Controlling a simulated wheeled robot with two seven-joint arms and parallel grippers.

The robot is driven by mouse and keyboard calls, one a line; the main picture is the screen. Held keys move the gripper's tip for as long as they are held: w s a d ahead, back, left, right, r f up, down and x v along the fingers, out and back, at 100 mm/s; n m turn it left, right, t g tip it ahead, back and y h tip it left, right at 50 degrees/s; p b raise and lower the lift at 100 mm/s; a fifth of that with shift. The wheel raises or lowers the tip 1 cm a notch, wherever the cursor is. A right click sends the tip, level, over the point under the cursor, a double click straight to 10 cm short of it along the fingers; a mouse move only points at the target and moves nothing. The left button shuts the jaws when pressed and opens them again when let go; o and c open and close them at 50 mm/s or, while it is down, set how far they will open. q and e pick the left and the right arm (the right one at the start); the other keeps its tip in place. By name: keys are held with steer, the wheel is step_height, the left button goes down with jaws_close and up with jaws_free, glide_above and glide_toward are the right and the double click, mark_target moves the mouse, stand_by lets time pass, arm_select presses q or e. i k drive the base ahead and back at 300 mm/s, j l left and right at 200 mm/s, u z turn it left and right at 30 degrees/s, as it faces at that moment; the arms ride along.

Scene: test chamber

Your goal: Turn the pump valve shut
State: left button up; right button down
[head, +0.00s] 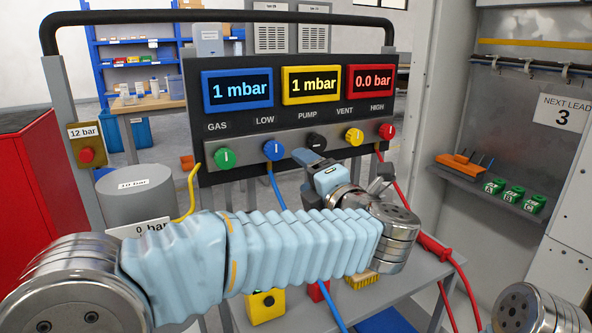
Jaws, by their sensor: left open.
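The pump valve is the black knob (316,142) under the PUMP label, in the middle of the row on the grey strip of the dark panel (200,140). My left gripper (307,158) is open, just below and slightly left of the black knob. I cannot tell whether it touches the knob. My left arm covers the area below the panel. My right gripper is out of view.
The blue LOW knob (274,149) and yellow VENT knob (354,137) flank the black one closely. A green GAS knob (224,157) and red HIGH knob (387,131) are farther out. A blue hose (278,190) and red hose (392,182) hang below.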

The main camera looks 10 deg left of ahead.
mark_target(316, 143)
steer(key=k+l, duration=0.85)
